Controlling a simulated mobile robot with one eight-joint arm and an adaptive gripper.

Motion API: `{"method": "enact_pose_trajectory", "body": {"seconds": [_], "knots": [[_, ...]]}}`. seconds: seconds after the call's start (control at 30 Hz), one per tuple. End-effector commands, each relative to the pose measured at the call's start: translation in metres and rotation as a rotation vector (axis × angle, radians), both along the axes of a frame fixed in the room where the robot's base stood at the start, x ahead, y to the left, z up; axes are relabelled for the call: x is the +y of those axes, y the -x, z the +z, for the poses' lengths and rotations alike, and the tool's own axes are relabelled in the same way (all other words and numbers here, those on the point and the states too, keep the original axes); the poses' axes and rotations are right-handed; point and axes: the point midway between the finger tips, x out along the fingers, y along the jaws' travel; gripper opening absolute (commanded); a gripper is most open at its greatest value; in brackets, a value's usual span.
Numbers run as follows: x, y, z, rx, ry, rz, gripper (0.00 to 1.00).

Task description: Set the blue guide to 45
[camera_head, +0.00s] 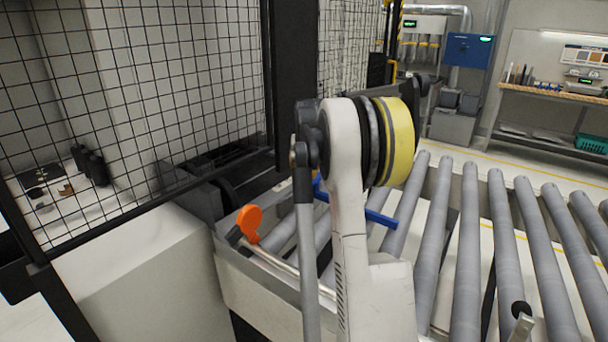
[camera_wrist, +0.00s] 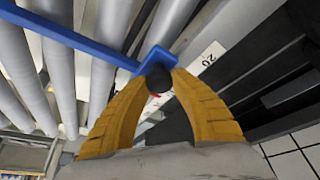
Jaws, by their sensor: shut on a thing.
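The blue guide (camera_head: 381,218) is a thin bar lying across the grey rollers in the head view, partly hidden behind my arm. In the wrist view the blue guide (camera_wrist: 72,38) runs from the upper left to a bracket at the centre. My gripper (camera_wrist: 162,77) has its two yellow fingers closed around a dark round knob (camera_wrist: 157,82) at the bracket. A white scale strip (camera_wrist: 205,62) beside the bracket shows the number 20. The rest of the scale is hidden or too blurred to read. My fingers are hidden in the head view.
An orange handle (camera_head: 249,222) stands at the left end of the conveyor. A black mesh fence (camera_head: 190,80) rises behind it. Grey rollers (camera_head: 467,250) fill the right side. A shelf (camera_head: 555,95) stands at the back right.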

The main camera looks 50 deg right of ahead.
Motion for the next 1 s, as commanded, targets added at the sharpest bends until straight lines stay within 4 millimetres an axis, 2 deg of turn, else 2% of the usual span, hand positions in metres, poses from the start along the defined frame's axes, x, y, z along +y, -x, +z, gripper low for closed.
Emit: {"method": "enact_pose_trajectory", "body": {"seconds": [0.07, 0.17, 0.4, 0.6, 0.73, 1.0], "knots": [[-0.004, 0.0, 0.0, 0.0, 0.0, -0.001, 0.0], [-0.019, -0.002, 0.002, 0.0, 0.0, -0.002, 0.0], [-0.084, -0.008, 0.005, 0.0, 0.0, -0.003, 0.0], [-0.12, -0.011, 0.003, -0.001, 0.0, -0.001, 0.0], [-0.129, -0.011, 0.0, 0.0, 0.0, 0.0, 0.0], [-0.13, -0.011, -0.001, 0.0, 0.0, 0.001, 0.0]]}}
